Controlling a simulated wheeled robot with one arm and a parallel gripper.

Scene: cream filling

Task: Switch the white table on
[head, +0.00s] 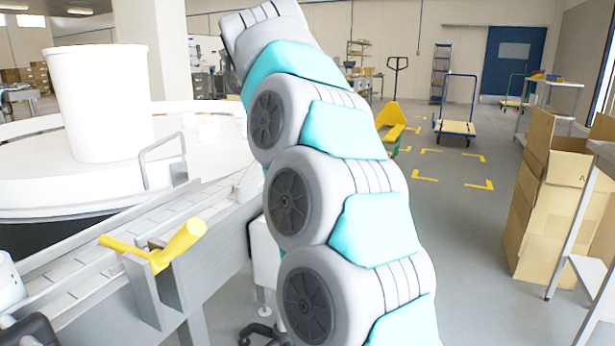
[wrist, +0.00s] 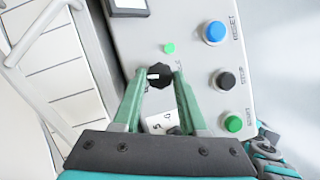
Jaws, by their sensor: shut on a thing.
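The white table (head: 25,190) is a large round white top at the left of the head view. In the wrist view a grey control panel (wrist: 195,75) fills the middle. It carries a black knob (wrist: 158,75), a small green light (wrist: 169,48), a blue button (wrist: 215,33), a black button (wrist: 226,79) and a green button (wrist: 233,123). My gripper (wrist: 159,80) has its green fingers on both sides of the black knob and is shut on it. In the head view my arm hides the gripper and the panel.
A tall white bucket (head: 100,105) stands on the white table. A conveyor (head: 110,245) with a yellow handle (head: 160,248) runs in front of the table. Cardboard boxes (head: 550,190) stand at the right.

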